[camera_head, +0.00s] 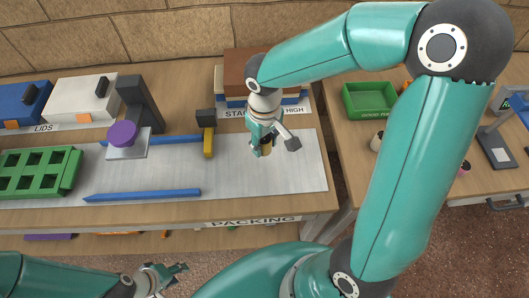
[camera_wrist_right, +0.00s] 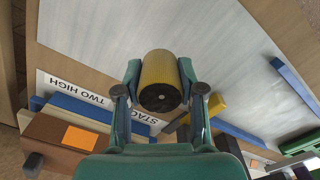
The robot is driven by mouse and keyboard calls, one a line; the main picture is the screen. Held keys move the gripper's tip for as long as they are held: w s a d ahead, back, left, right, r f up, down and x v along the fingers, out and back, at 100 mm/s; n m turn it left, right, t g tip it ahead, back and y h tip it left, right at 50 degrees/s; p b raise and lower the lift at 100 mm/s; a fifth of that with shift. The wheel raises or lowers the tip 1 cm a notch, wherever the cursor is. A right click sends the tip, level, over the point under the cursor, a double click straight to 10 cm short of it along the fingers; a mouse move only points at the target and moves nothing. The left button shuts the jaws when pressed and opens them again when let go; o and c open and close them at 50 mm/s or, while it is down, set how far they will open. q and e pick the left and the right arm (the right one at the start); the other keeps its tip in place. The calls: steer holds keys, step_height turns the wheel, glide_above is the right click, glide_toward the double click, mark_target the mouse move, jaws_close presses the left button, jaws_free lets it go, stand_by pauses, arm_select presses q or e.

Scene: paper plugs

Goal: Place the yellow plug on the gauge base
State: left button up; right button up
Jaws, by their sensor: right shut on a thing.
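The yellow plug (camera_wrist_right: 158,70), a ribbed cylinder with a dark end, is between the fingers of my right gripper (camera_wrist_right: 160,84) in the right wrist view. In the head view the right gripper (camera_head: 262,140) is shut on the plug (camera_head: 266,147) over the right part of the grey mat. What looks like the gauge is a dark upright post (camera_head: 138,100) on a pale metal base (camera_head: 128,151), left of the gripper. A purple round piece (camera_head: 123,133) covers part of that base. My left gripper (camera_head: 177,274) is at the bottom, open and empty.
Two blue bars (camera_head: 142,195) and a yellow block with a dark top (camera_head: 208,142) lie between gripper and gauge. A green rack (camera_head: 38,172) and lidded boxes (camera_head: 82,99) are left. Stacked boxes (camera_head: 245,70) stand behind. A green tray (camera_head: 369,99) is on the right table.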

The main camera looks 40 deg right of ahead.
mark_target(265, 161)
steer(key=shift+f, duration=2.75)
steer(key=o, duration=1)
